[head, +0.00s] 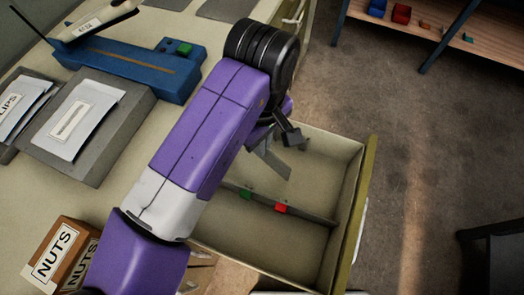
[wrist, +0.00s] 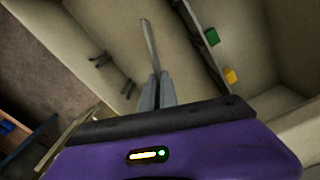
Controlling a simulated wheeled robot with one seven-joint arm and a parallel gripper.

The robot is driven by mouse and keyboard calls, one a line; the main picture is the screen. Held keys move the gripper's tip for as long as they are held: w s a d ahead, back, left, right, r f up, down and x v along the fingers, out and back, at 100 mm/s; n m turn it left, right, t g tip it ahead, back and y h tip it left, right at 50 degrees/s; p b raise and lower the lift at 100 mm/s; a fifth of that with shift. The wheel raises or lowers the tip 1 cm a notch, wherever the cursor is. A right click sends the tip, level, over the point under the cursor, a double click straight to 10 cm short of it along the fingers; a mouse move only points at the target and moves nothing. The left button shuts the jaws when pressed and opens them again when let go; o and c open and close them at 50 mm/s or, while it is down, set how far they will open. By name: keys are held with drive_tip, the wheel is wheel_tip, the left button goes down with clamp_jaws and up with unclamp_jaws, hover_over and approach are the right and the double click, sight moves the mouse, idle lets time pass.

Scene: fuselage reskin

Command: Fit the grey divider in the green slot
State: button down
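The grey divider (head: 270,160) is a thin flat plate at my gripper's tip. In the wrist view the divider (wrist: 149,42) shows nearly edge-on, tilted, between the fingers. My gripper (head: 288,134) is shut on it, over the open drawer (head: 347,215); in the wrist view the fingertips (wrist: 154,82) are close together. The green slot marker (head: 245,194) sits on the partition (head: 315,215) across the drawer, lower in the head view than the divider. The green marker (wrist: 211,36) is right of the divider in the wrist view, apart from it.
A red marker (head: 281,208) is on the same partition, and a yellow marker (wrist: 231,76) shows in the wrist view. The worktop (head: 35,190) holds a blue fixture (head: 125,68), labelled packets and a nuts box (head: 58,252). The drawer looks otherwise empty.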

drive_tip(key=shift+f, duration=2.15)
drive_tip(key=shift+f, duration=0.15)
drive_tip(key=c, duration=1.6)
unclamp_jaws()
wheel_tip(320, 180, up, 12)
drive_tip(key=shift+r+p, duration=0.2)
drive_tip(key=shift+p, duration=0.25)
drive_tip(key=shift+s, duration=0.15)
